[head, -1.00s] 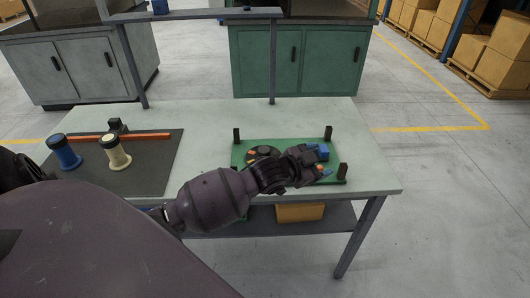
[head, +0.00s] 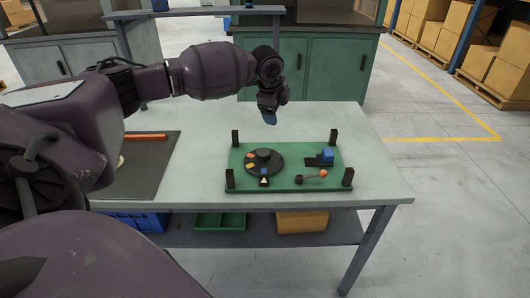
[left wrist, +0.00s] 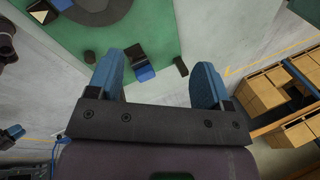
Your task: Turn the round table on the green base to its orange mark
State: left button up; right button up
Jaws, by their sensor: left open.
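The green base (head: 300,184) lies on the workbench with a dark round table (head: 272,167) on its left half. The round table has a blue mark (head: 263,171) at its front, beside a white triangle (head: 264,181) on the base. An orange mark (head: 252,155) and a yellowish one (head: 250,166) show on its left side. My left gripper (head: 270,118) is raised behind the base, pointing down and touching nothing. In the left wrist view its blue fingers (left wrist: 158,80) are wide apart and empty. A small blue part at that view's left edge may be my right gripper (left wrist: 14,132).
The base also carries a blue block (head: 327,155) on a dark slide, a lever with a red knob (head: 323,173), and dark corner posts (head: 348,177). A dark mat (head: 150,165) lies left, partly behind my arm. The bench right of the base is clear.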

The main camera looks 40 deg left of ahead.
pick_arm(q)
jog(key=s+f+m+g, duration=0.2)
jog(key=s+m+g, duration=0.1)
jog(key=s+g, duration=0.15)
send_over(264, 152)
jog(key=shift+m+t+h, duration=0.3)
jog(key=shift+t, duration=0.05)
notch_tip(264, 152, down, 6)
jog(key=shift+s+a+r+b, duration=0.1)
jog(key=shift+r+b, duration=0.15)
jog(key=shift+b, duration=0.2)
notch_tip(264, 152, down, 4)
jog(key=shift+r, duration=0.2)
jog(key=shift+f+b, duration=0.35)
jog(key=shift+f, duration=0.4)
pick_arm(e)
jog(key=shift+w+a+f, duration=0.1)
jog(key=shift+f, duration=0.35)
pick_arm(q)
jog(key=c, duration=0.9)
